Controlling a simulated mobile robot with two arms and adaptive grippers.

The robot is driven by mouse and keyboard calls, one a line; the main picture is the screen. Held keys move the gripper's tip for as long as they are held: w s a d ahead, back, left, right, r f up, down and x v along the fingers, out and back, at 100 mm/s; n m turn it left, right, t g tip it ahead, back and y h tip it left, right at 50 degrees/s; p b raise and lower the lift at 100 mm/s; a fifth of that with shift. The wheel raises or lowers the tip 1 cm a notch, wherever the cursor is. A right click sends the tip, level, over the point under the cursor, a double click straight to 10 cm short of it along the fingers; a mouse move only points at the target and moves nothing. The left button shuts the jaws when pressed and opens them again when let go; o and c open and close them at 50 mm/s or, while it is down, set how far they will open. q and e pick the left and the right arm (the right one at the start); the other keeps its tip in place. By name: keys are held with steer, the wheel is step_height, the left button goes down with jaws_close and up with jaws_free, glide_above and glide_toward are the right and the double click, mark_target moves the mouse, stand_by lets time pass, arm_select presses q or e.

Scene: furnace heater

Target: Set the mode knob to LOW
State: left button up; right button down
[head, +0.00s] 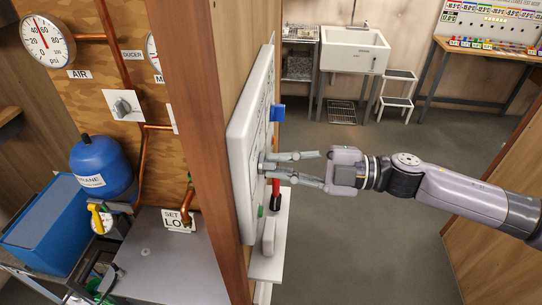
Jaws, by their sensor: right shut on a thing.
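A grey knob (122,107) sits on a white square plate on the plywood wall at the left, beside copper pipes. Its lettering is too small to read. A white sign (180,220) below it reads "SET TO LOW". My right gripper (267,163) reaches in from the right, on the other side of a wooden post from this knob. Its fingers are shut on a small grey thing at the face of a white board (241,145), which is seen nearly edge-on. The fingertips partly hide that thing. My left gripper is out of view.
The wooden post (192,110) stands between my right gripper and the plywood wall. A ledge (266,268) under the board holds a red-and-black marker (275,195) and a white block (268,237). A blue tank (100,165) stands left. Open floor lies behind my right arm.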

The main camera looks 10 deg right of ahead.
steer(key=m, duration=0.3)
steer(key=m, duration=0.2)
steer(key=shift+m, duration=0.3)
steer(key=c, duration=1.5)
jaws_free()
steer(key=shift+d, duration=0.1)
steer(key=shift+b+v, duration=0.75)
steer(key=shift+v, duration=2.7)
